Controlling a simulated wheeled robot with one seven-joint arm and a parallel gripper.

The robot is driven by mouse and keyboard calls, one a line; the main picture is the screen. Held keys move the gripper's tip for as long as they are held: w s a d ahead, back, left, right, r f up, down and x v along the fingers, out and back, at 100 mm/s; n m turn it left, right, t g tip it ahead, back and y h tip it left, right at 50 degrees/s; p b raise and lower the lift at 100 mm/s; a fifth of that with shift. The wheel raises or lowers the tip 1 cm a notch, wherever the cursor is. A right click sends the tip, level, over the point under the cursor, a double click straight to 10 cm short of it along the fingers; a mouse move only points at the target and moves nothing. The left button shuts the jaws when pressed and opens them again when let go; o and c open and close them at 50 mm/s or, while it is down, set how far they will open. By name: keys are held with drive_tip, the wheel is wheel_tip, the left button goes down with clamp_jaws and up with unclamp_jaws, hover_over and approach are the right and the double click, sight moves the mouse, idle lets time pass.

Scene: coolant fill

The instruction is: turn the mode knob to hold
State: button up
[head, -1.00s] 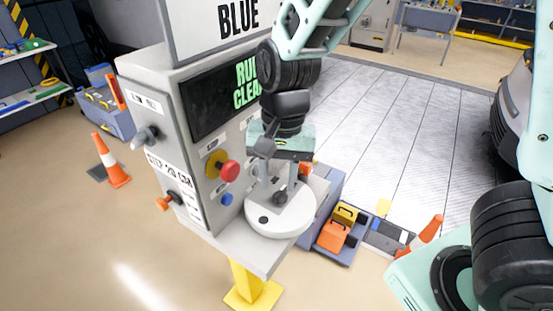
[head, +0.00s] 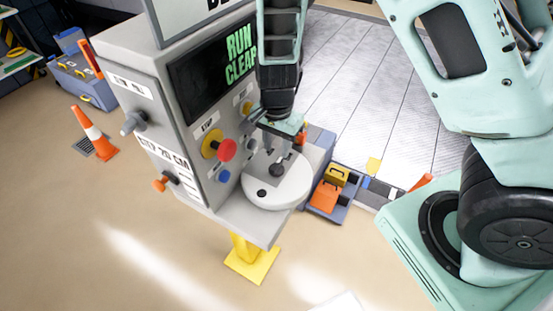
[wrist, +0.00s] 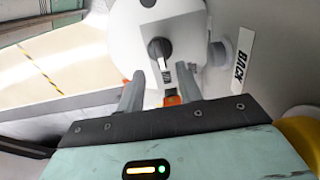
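A dark knob (wrist: 160,50) with a pale pointer line stands on a white round plate (wrist: 122,25) in the wrist view. I take it for the mode knob; its setting marks are too small to read. In the head view, the knob (head: 275,170) stands on the white round plate (head: 285,193) at the front of a grey console. In the head view, my gripper (head: 279,150) is above the plate, close to the knob.
The grey console (head: 200,190) has a screen (head: 215,62) reading "RUN CLEAR", a red button (head: 227,149) on yellow, a blue button (head: 223,176), and side knobs, one grey (head: 132,123) and one orange (head: 160,184). An orange cone (head: 92,132) stands left on open floor.

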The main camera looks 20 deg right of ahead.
sight(277, 164)
wheel_tip(277, 164, down, 6)
drive_tip(key=shift+f, duration=0.15)
idle(0.3)
clamp_jaws()
